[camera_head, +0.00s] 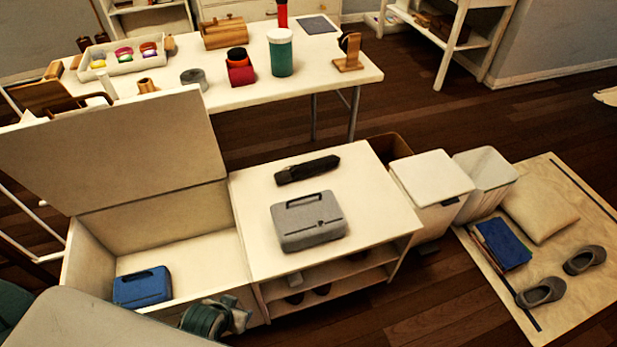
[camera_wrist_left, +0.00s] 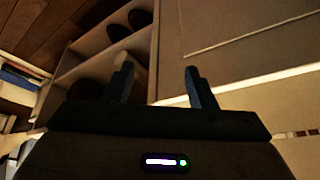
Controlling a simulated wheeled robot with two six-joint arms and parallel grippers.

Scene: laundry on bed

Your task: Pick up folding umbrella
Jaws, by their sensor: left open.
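The folding umbrella (camera_head: 307,169), a dark, slim, closed bundle, lies on the white top of the low shelf cabinet (camera_head: 375,190), behind a grey case. Nothing touches it from above. My left gripper (camera_wrist_left: 157,80) is open and empty in the left wrist view, in front of the furniture fronts; the cabinet's shelves with dark shoes show at the upper left there. The umbrella is not seen in that view. In the head view my left wrist shows at the bottom, low in front of the open chest and left of the cabinet. My right gripper is not seen.
The grey case (camera_head: 309,222) sits just in front of the umbrella. Left is an open chest (camera_head: 90,262) with a raised lid (camera_head: 110,150) and a blue case (camera_head: 142,287) inside. White bins (camera_head: 432,177) stand right of the cabinet. A cluttered table (camera_head: 330,78) stands behind.

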